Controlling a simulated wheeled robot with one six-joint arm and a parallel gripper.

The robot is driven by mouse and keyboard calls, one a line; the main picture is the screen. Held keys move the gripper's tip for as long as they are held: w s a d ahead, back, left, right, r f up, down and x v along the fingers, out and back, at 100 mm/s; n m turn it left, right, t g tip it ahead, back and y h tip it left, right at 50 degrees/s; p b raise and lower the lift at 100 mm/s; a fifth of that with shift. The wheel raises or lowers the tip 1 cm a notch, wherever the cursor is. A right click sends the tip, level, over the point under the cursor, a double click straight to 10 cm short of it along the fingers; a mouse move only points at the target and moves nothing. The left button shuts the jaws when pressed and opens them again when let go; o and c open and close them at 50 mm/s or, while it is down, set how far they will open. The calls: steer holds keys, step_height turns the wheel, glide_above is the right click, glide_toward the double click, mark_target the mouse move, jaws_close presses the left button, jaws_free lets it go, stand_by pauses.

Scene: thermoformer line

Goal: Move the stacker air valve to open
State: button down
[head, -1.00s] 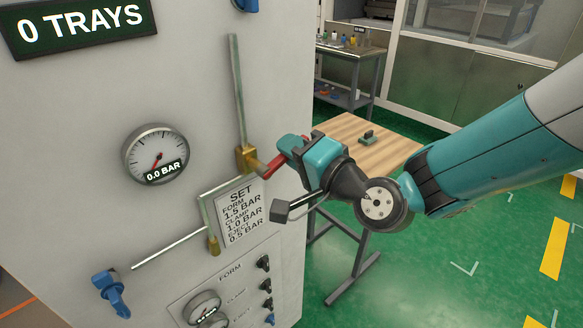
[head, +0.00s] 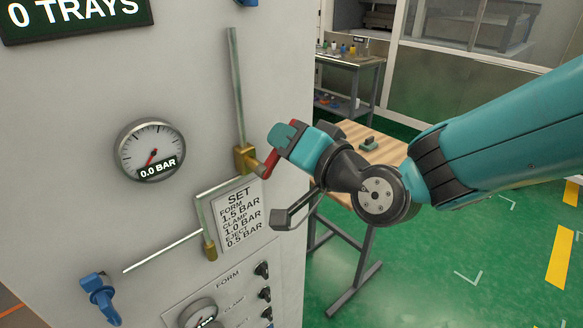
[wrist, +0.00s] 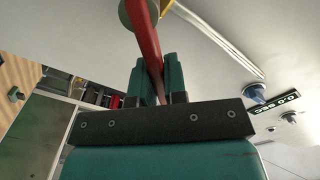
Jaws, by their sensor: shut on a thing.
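The stacker air valve is a brass body (head: 244,158) on a vertical pipe on the grey panel, with a red lever (head: 269,165). In the head view the lever sticks out from the panel to the right and my gripper (head: 276,148) is at it. In the wrist view the red lever (wrist: 147,45) runs between the two teal fingers (wrist: 156,84), which are shut on it. The fingers hide part of the lever in the head view.
A gauge (head: 150,150) reading 0.0 BAR and a SET label (head: 238,214) are on the panel. A blue valve handle (head: 99,294) is at lower left. A wooden-topped table (head: 385,150) stands behind my gripper. Green floor (head: 430,270) is clear at right.

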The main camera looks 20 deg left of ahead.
steer(key=shift+s+a+r+n+b, duration=0.1)
steer(key=shift+s+r+n+b, duration=0.1)
steer(key=shift+n, duration=0.35)
steer(key=shift+s+a+r+n+b, duration=0.1)
steer(key=shift+s+n+b, duration=0.1)
steer(key=shift+n, duration=0.35)
steer(key=shift+s+a+n+b, duration=0.15)
steer(key=shift+s+n+b, duration=0.4)
steer(key=shift+n+b, duration=0.55)
steer(key=shift+s+a+r+n, duration=0.1)
steer(key=shift+s+r+n, duration=0.2)
steer(key=shift+n, duration=0.4)
steer(key=shift+w, duration=0.1)
